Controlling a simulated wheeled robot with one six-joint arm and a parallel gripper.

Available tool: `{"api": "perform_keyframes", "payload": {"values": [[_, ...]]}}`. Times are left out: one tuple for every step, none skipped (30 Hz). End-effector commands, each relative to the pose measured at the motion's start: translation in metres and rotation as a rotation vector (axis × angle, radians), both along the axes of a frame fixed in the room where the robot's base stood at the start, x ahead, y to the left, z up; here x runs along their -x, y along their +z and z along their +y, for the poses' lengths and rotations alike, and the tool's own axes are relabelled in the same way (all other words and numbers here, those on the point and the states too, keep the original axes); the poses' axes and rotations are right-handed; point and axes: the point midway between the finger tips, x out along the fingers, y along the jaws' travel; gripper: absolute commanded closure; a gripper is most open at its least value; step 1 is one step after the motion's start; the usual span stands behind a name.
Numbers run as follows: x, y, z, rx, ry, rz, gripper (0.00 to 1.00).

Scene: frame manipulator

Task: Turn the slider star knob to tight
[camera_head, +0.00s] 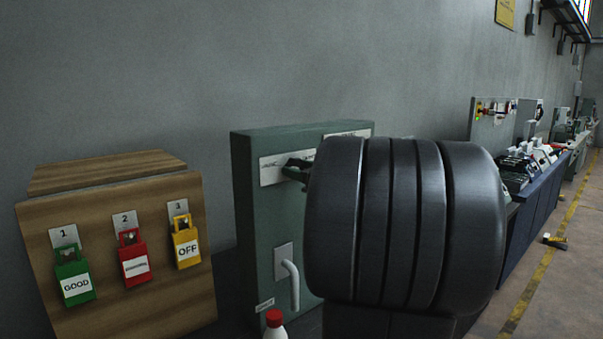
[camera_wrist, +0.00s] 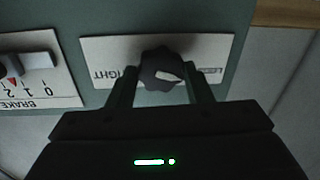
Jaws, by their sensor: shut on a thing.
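The slider star knob (camera_wrist: 162,70) is dark and lobed, with a white pointer mark, on a white label plate (camera_wrist: 105,50) in the wrist view. The plate's lettering appears upside down, with "TIGHT" on the left and a partly covered word on the right. The pointer lies toward the right and slightly down in that view. My gripper (camera_wrist: 160,92) is shut on the knob, one finger on each side. In the head view the knob (camera_head: 295,170) is a dark shape on the green panel (camera_head: 250,220); my large dark arm hides the panel's right part.
A brake scale plate (camera_wrist: 30,85) with a grey lever and red pointer is left of the knob in the wrist view. In the head view, a wooden board (camera_head: 115,250) with coloured padlocks stands left, a light handle (camera_head: 291,285) sits lower on the panel, and a red-capped bottle (camera_head: 274,325) stands below.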

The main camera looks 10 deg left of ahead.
Motion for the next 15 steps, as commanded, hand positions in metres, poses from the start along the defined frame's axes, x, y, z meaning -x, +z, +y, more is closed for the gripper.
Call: {"api": "perform_keyframes", "payload": {"values": [[0.0003,-0.0033,0.0002,-0.015,0.000,0.017,0.77],[0.0003,-0.0037,0.0001,-0.026,0.001,0.030,0.77],[0.0003,-0.0042,0.0001,-0.043,0.000,0.051,0.77],[0.0003,-0.0045,0.0001,-0.055,0.000,0.068,0.77],[0.0002,-0.0047,0.0000,-0.070,0.000,0.086,0.77],[0.0002,-0.0050,0.0000,-0.089,0.001,0.110,0.77],[0.0002,-0.0053,0.0000,-0.105,0.000,0.131,0.77],[0.0002,-0.0055,-0.0001,-0.120,0.000,0.152,0.77],[0.0002,-0.0055,-0.0001,-0.143,0.000,0.181,0.77],[0.0002,-0.0054,-0.0001,-0.161,0.001,0.204,0.77],[0.0002,-0.0052,-0.0001,-0.178,0.001,0.226,0.77],[0.0002,-0.0050,-0.0001,-0.202,0.000,0.255,0.77],[0.0002,-0.0050,-0.0001,-0.219,0.001,0.278,0.77],[0.0003,-0.0049,0.0000,-0.237,0.001,0.301,0.77],[0.0003,-0.0047,0.0000,-0.261,0.001,0.332,0.77]]}}
